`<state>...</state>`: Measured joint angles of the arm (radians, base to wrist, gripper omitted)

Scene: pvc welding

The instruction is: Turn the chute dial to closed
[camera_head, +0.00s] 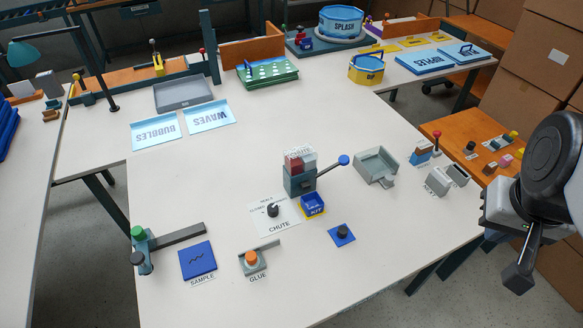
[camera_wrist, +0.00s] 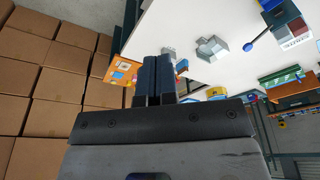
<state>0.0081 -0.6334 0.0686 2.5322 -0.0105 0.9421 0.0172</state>
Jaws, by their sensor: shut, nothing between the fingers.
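The chute dial (camera_head: 272,210) is a small black knob on a white plate (camera_head: 284,226) marked CHUTE, near the middle front of the table. The plate's small position labels are hard to read, so I cannot tell for sure which one the dial points to. Behind it stands a grey dispenser (camera_head: 299,182) with a red and clear top and a lever with a blue ball (camera_head: 344,160). My gripper (camera_head: 524,268) is at the far right, beyond the table's edge and well away from the dial. In the wrist view its fingers (camera_wrist: 154,80) are together and empty.
A small blue bin (camera_head: 312,204) sits right of the dial plate. A blue pad with a black knob (camera_head: 342,234), a GLUE station (camera_head: 252,261) and a blue SAMPLE square (camera_head: 198,261) lie in front. A grey holder (camera_head: 376,166) stands between dispenser and gripper.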

